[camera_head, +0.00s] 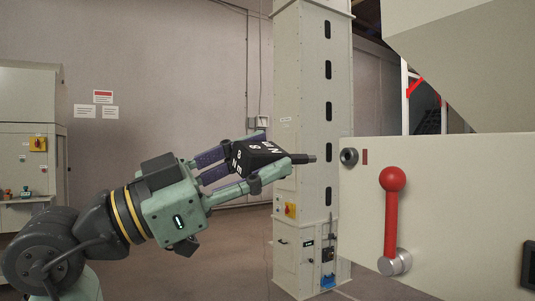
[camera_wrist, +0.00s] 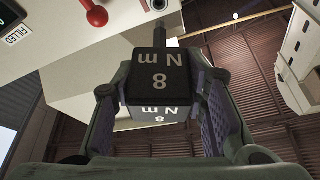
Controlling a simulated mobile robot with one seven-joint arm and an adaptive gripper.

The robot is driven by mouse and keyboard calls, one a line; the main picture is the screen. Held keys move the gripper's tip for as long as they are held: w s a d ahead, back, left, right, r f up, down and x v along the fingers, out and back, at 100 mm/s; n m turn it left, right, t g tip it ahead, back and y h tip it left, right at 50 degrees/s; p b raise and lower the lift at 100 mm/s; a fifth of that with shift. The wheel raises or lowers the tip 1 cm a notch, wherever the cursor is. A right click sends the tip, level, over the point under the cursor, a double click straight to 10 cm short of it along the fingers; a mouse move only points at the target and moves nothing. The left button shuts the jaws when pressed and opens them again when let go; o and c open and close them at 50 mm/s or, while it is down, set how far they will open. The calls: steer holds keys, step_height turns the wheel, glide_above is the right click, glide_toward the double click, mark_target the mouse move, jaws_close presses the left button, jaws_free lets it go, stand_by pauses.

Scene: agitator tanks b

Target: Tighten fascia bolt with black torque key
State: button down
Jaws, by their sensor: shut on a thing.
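The black torque key (camera_head: 262,154) is a dark block marked "8 Nm" with a thin dark shaft pointing right. My gripper (camera_head: 270,160) is shut on its block, one finger on each side. The wrist view also shows the key (camera_wrist: 159,75) between the purple-padded fingers (camera_wrist: 162,100), its shaft pointing away. The fascia bolt (camera_head: 349,156) is a dark round head on the pale fascia panel (camera_head: 450,210). In the head view the shaft tip is left of the bolt, at about the same height, with a visible gap between them.
A red-knobbed lever (camera_head: 392,215) sticks out of the fascia below and right of the bolt. A tall pale column cabinet (camera_head: 312,120) stands behind the gripper. A pale machine (camera_head: 30,130) stands at far left.

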mark_target(305, 159)
steer(key=shift+s+a+r, duration=0.2)
steer(key=shift+s, duration=0.1)
steer(key=shift+a+f, duration=0.1)
steer(key=shift+f, duration=0.1)
steer(key=shift+w+d+r+b, duration=0.1)
steer(key=shift+w+d, duration=0.45)
steer(key=shift+d, duration=0.25)
steer(key=shift+w+d+f+b, duration=0.1)
steer(key=shift+w+d+b, duration=0.05)
steer(key=shift+w+d, duration=0.55)
steer(key=shift+w+d+r+b, duration=0.1)
steer(key=shift+w+d, duration=0.35)
steer(key=shift+d, duration=0.4)
steer(key=shift+w+d, duration=0.15)
steer(key=shift+d, duration=0.05)
steer(key=shift+w+d, duration=0.45)
steer(key=shift+d, duration=0.15)
steer(key=shift+w+d, duration=0.1)
steer(key=shift+d, duration=0.05)
